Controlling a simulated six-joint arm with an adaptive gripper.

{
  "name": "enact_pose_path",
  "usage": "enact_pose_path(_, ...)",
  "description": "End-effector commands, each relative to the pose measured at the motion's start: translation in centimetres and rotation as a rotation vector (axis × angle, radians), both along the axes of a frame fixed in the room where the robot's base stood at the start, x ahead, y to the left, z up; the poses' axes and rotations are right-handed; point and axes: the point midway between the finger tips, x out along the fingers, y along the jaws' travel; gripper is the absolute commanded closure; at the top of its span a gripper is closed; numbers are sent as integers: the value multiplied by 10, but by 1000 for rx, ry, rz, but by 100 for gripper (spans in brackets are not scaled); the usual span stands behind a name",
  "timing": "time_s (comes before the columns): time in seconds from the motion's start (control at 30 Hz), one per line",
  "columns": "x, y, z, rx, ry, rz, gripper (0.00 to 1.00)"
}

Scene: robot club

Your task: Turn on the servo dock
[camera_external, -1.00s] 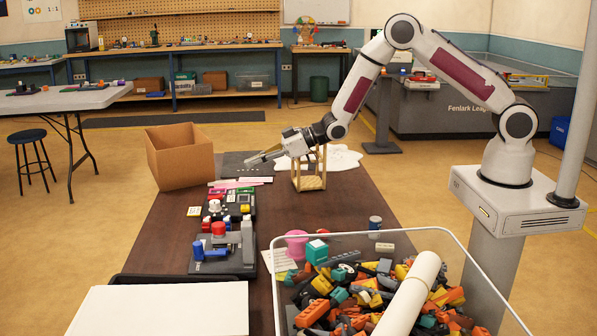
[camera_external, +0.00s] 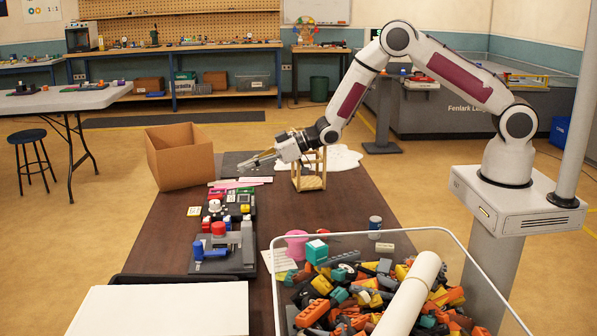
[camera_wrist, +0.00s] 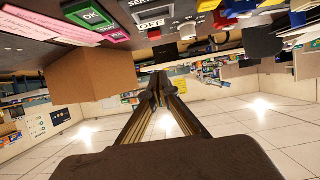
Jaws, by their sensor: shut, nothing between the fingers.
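A dark panel (camera_wrist: 175,12) at the top of the wrist view carries a partly cut-off label starting "SER" and an "OFF" label (camera_wrist: 150,23); I take it as the servo dock. In the external view, dark devices with coloured knobs line the table's left side; the dock is probably the black one (camera_external: 246,212), but its label is too small to read. My gripper (camera_external: 246,166) is shut and empty, above the table beyond these devices. In the wrist view its fingertips (camera_wrist: 158,84) meet, apart from the panel. The switch's position is unclear.
A wooden frame (camera_external: 310,184) stands close beside my gripper. An open cardboard box (camera_external: 180,158) is at the left. A bin of bricks (camera_external: 470,255) fills the front right. The table's middle is clear.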

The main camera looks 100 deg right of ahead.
Motion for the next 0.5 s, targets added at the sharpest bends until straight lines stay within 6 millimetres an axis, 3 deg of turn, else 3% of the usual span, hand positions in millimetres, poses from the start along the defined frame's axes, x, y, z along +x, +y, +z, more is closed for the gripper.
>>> enact_pose_path(0.5,40,0,-18,-1,0,1,100)
